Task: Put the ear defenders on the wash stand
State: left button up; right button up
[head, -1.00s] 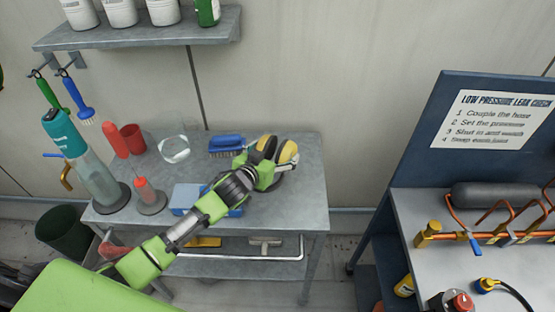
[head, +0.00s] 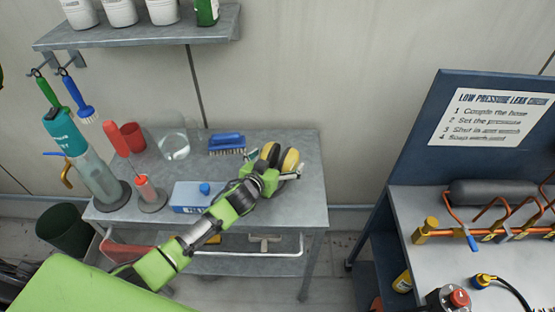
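The ear defenders (head: 290,160), with yellow and dark cups, are at the back right of the grey metal wash stand (head: 295,205), and they appear to rest on its top. My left gripper (head: 275,165) is just in front of them. Its fingers are spread, one on each side of the ear defenders, and look open. The gripper hides the lower part of the ear defenders, so I cannot tell whether any finger touches them. My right gripper is not in view.
On the stand are a blue brush (head: 227,140), a blue-and-white box (head: 187,196), a clear jug (head: 174,146), a red cup (head: 133,137) and bottles at the left. A shelf (head: 150,37) hangs above. A blue-framed bench (head: 425,205) stands right, across a gap.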

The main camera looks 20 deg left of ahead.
pick_arm(q)
jog(key=b+v, duration=0.1)
jog(key=v, duration=1.1)
